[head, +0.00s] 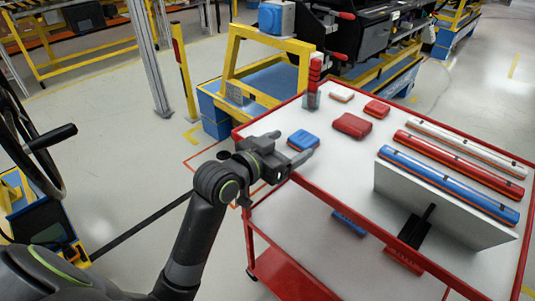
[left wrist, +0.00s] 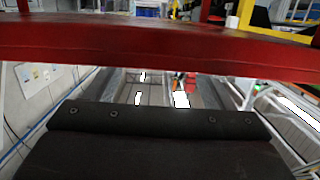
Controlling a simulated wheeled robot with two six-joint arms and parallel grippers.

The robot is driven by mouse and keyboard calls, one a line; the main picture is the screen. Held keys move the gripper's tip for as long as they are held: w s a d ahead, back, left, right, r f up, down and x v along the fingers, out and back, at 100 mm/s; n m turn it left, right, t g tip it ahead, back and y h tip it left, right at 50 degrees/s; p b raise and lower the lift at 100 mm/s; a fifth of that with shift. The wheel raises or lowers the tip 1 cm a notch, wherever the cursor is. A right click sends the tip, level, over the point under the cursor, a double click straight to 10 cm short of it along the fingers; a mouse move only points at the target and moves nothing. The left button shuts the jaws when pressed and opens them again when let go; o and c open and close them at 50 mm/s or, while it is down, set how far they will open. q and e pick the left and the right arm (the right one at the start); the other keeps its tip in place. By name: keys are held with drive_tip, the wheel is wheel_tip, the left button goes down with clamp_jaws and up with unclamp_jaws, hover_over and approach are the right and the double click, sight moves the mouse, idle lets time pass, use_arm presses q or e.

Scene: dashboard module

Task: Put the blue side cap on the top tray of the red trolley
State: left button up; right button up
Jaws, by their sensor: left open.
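The blue side cap (head: 303,140) lies on the white top tray of the red trolley (head: 336,172), near its left edge. My left gripper (head: 290,155) is open, and its fingers reach over the left edge of the tray close beside the cap. I cannot tell if they touch it. In the left wrist view, a red rail (left wrist: 160,52) crosses the upper part and a dark block fills the bottom; no cap or fingertips show there. My right gripper is not in view.
Red caps (head: 351,125) and a white cap (head: 341,94) lie farther back on the tray. White, red and blue bars (head: 448,185) lie at the right, behind an upright grey panel (head: 440,205). A blue part (head: 348,222) sits on the lower shelf.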

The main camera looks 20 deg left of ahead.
use_arm(q)
drive_tip(key=v, duration=0.7)
drive_tip(key=shift+s, duration=0.35)
drive_tip(key=shift+a, duration=0.1)
